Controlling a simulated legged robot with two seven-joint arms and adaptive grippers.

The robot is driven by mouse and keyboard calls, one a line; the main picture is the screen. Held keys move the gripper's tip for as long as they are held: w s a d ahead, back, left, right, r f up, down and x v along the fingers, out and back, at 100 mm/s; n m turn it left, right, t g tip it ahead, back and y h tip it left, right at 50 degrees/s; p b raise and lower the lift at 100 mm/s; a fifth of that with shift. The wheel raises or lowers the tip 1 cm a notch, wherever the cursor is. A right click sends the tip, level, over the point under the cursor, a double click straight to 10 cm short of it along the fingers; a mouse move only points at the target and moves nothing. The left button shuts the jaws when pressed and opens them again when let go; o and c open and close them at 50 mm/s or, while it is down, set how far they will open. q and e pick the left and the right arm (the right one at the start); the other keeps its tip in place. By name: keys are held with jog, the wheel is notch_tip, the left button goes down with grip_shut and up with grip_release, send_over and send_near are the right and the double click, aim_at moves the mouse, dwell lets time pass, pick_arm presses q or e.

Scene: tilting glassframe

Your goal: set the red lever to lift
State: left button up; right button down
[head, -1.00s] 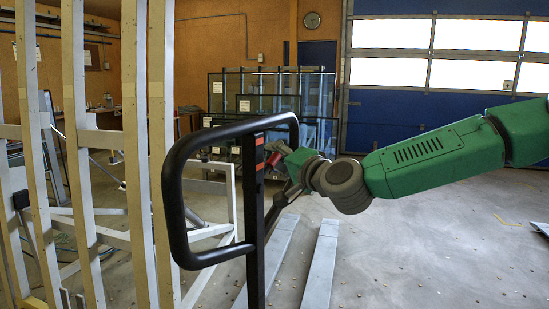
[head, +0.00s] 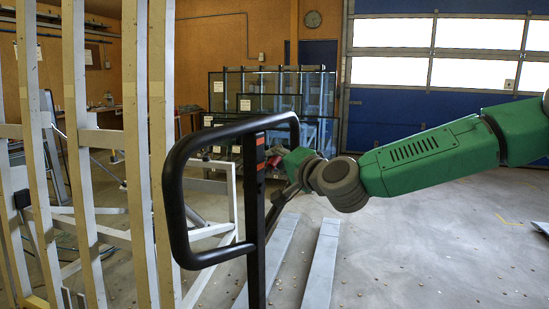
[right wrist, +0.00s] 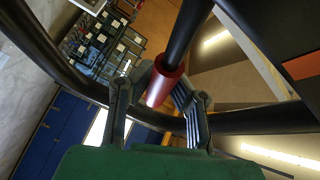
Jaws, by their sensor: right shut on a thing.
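The red lever (right wrist: 165,86) shows in the right wrist view as a red grip on a black rod, between my right gripper's fingers. My right gripper (right wrist: 161,84) is shut on the red grip. In the head view the red lever (head: 275,160) is a small red bit beside the black post of the handle, mostly hidden. My right gripper (head: 284,164) reaches it from the right. The black loop handle (head: 178,215) stands upright on the post, left of the gripper. My left gripper is not in view.
A black handle bar (right wrist: 60,70) passes close to my gripper's fingers. Two grey forks (head: 320,265) lie low beyond the handle. A wooden frame rack (head: 135,150) stands at the left. Glass frames (head: 270,95) stand at the back. The right floor is clear.

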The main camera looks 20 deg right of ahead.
jog(key=shift+w+d+f+m+g+p, duration=0.1)
jog(key=shift+d+f+m+g+p, duration=0.1)
jog(key=shift+f+m, duration=0.2)
jog(key=shift+w+d+f+m+g+p, duration=0.1)
jog(key=shift+f+m+g, duration=0.1)
jog(key=shift+f+m, duration=0.2)
notch_tip(320, 180, down, 2)
jog(key=shift+f+m+g+p, duration=0.1)
jog(key=shift+m+g+p, duration=0.25)
jog(key=shift+m+g, duration=0.5)
notch_tip(320, 180, down, 2)
jog(key=shift+f+m+g, duration=0.25)
jog(key=shift+m+g, duration=0.2)
jog(key=shift+m, duration=0.7)
jog(key=shift+s+a+f+m+g+y+p, duration=0.1)
jog(key=shift+s+f+m+g+y+p, duration=0.05)
jog(key=shift+f+m+g+p, duration=0.15)
jog(key=shift+s+a+f+m+g+y+p, duration=0.1)
jog(key=shift+f+m+y, duration=0.1)
jog(key=shift+f, duration=0.3)
jog(key=c, duration=1.4)
grip_release()
jog(key=shift+c, duration=0.2)
jog(key=shift+d, duration=0.1)
